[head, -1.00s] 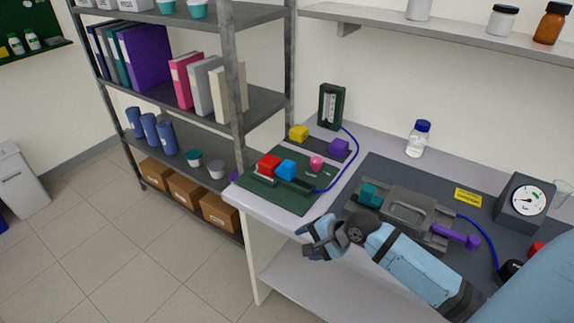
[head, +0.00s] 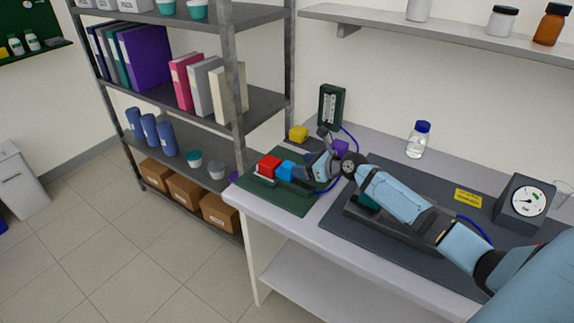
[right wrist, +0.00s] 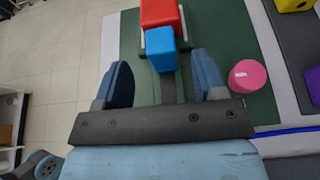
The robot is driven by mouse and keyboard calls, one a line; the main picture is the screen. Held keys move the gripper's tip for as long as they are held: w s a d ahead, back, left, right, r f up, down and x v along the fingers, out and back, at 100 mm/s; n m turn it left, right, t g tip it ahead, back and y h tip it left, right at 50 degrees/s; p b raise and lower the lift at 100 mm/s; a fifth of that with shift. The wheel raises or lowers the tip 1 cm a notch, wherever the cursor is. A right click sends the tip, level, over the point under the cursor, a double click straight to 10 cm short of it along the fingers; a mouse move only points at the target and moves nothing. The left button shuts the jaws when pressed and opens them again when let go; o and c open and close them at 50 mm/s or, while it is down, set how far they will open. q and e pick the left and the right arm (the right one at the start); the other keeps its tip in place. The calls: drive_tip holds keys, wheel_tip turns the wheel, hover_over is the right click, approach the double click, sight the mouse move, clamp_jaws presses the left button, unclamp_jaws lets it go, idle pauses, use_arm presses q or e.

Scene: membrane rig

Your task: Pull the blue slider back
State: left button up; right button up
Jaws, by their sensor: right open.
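The blue slider (head: 286,170) is a blue block on a dark rail on the green board (head: 262,194). It sits right beside a red block (head: 269,165). My right gripper (head: 308,170) is open over the board, just to the right of the blue slider. In the right wrist view the blue slider (right wrist: 160,49) lies just beyond the fingertips, in line with the gap between the open fingers (right wrist: 166,78), which is empty. The red block (right wrist: 160,13) is directly behind it. My left gripper is not in view.
A pink knob (right wrist: 247,76) stands on the board to the right of the right finger. A yellow block (head: 298,134) and a purple block (head: 341,148) sit on a dark strip behind. A blue tube (head: 330,187) runs past the gripper.

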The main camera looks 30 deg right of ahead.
sight(287, 163)
drive_tip(key=x, duration=0.7)
drive_tip(key=shift+s, duration=0.1)
clamp_jaws()
drive_tip(key=s+p, duration=0.1)
drive_tip(key=s+d+p, duration=0.1)
drive_tip(key=s, duration=0.1)
drive_tip(key=shift+s+d, duration=0.1)
drive_tip(key=shift+s, duration=0.15)
drive_tip(key=shift+f, duration=0.15)
